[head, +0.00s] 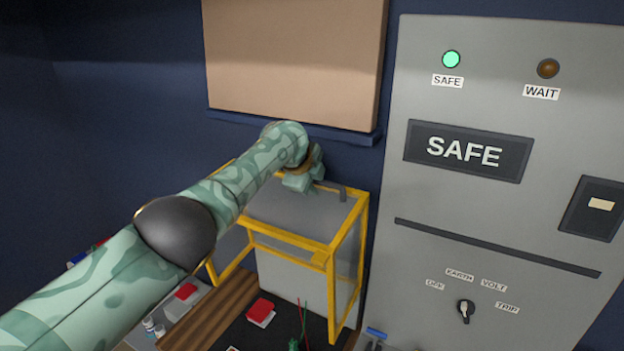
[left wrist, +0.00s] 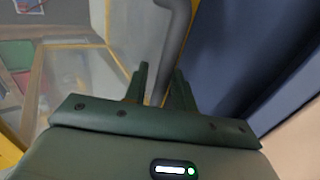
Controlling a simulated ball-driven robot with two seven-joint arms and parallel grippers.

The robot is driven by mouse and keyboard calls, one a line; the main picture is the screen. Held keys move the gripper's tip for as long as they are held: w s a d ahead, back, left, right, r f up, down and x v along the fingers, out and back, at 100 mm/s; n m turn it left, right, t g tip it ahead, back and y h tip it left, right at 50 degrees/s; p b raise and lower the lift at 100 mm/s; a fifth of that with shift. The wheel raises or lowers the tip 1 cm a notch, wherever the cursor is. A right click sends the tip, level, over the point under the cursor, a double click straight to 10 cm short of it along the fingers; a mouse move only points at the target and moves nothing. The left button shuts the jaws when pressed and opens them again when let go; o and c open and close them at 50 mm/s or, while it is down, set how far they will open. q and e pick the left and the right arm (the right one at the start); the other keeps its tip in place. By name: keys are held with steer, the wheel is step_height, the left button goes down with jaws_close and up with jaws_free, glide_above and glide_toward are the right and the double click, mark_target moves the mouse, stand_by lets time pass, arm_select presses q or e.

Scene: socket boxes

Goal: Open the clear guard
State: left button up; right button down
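The clear guard is a box-shaped cover with a yellow frame (head: 290,240) and see-through panels, standing against the wall in the head view; it looks closed. A grey bar handle (head: 342,192) sits on its top near the back right. My left gripper (head: 316,176) is at the back of the guard's top, by the handle. In the left wrist view the green fingers (left wrist: 161,90) are apart, with the grey handle bar (left wrist: 170,45) running between them. I see no clear grip on the bar. My right gripper is in neither view.
A grey panel (head: 490,200) with a SAFE display (head: 468,151) and a rotary knob (head: 466,311) stands to the right. The green lamp (head: 451,59) is lit. Red-topped items (head: 261,312) lie on the bench below. A tan board (head: 292,60) hangs behind.

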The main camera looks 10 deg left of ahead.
arm_select(q)
steer(key=shift+s+f, duration=0.1)
steer(key=shift+f, duration=0.1)
steer(key=shift+s+a+r+p, duration=0.2)
steer(key=shift+r+p, duration=0.1)
steer(key=shift+r, duration=0.35)
steer(key=b+v, duration=0.1)
steer(key=v, duration=1.4)
steer(key=shift+b, duration=0.4)
steer(key=shift+s, duration=0.1)
